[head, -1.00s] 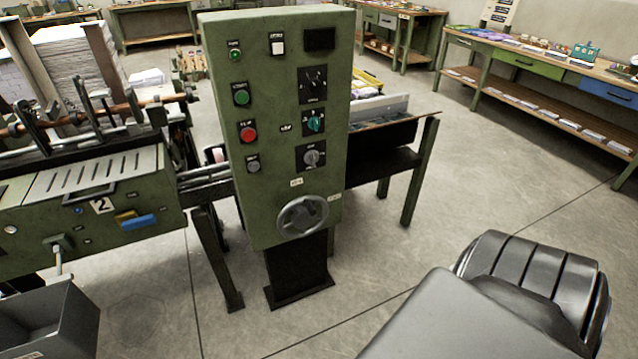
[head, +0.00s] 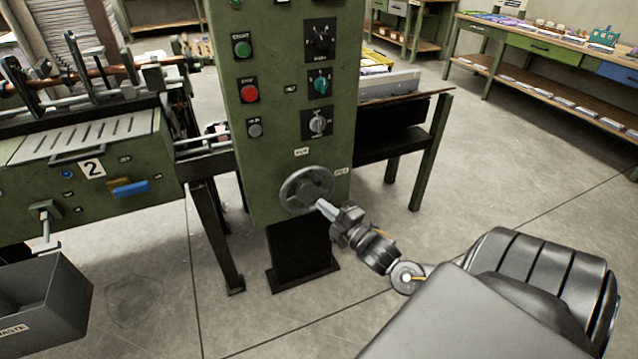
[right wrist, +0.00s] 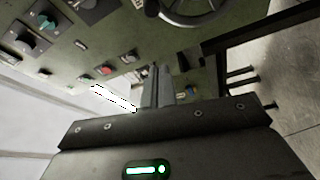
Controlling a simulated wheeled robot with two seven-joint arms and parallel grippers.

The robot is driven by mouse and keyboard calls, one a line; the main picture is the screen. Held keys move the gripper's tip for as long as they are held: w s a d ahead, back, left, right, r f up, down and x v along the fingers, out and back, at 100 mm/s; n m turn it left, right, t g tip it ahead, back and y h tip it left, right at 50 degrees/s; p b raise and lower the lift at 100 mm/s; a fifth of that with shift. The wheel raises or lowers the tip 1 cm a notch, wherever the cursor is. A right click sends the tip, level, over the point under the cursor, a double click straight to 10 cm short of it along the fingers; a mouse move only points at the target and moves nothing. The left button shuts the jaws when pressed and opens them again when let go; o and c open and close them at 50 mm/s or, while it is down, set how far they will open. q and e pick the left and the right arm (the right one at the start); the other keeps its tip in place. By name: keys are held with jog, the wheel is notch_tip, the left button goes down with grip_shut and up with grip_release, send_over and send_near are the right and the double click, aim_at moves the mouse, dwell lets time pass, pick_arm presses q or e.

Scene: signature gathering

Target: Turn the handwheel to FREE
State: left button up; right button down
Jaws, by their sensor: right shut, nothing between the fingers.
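The grey handwheel (head: 307,190) is on the lower front of the green control cabinet (head: 270,185). A small pale label (head: 301,152) is above the wheel and another (head: 341,171) is at its upper right; their lettering is too small to read surely. My right gripper (head: 325,208) is shut and empty, its fingertips overlapping the wheel's lower right rim in the head view. I cannot tell whether they touch it. In the right wrist view, part of the wheel (right wrist: 195,12) shows at the top, beyond the shut fingers (right wrist: 157,88). My left gripper is out of view.
Above the wheel are a green button (head: 242,47), a red button (head: 249,93) and several rotary knobs, including a grey one (head: 317,123). A machine marked 2 (head: 85,150) stands at left, with a grey waste bin (head: 40,305) below. The floor at right is open.

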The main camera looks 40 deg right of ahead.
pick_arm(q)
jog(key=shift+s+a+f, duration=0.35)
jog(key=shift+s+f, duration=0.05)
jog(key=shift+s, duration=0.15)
pick_arm(e)
jog(key=w+d, duration=0.3)
jog(key=w, duration=0.5)
jog(key=shift+w+d+f, duration=0.15)
jog(key=shift+w+d, duration=0.05)
jog(key=shift+d, duration=0.2)
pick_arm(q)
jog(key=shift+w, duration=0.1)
